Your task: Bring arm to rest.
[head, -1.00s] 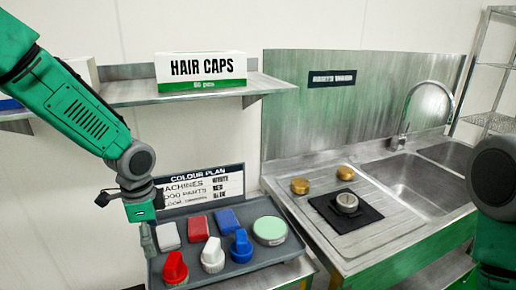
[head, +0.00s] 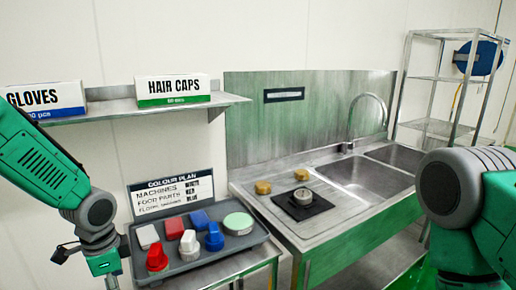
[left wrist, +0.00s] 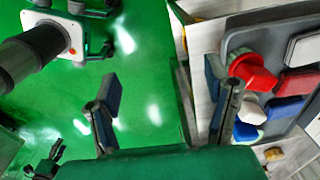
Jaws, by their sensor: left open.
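My left arm comes in at the left edge of the head view. My left gripper (left wrist: 165,95) shows in the left wrist view with its two dark fingers wide apart and nothing between them. Green floor lies below the gap, and the right finger overlaps the view of the tray's parts. In the head view only the gripper's upper part shows, low and left of the grey tray (head: 215,262); its fingertips are cut off. My right arm (head: 452,205) shows as grey and green links at the right edge; its gripper is out of view.
The tray holds red, white and blue knobs (head: 214,238), coloured blocks and a pale green disc (head: 238,223). The sink bench (head: 340,225) stands right of it. A shelf (head: 110,112) with boxes hangs above. Open green floor (left wrist: 150,110) lies below the gripper.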

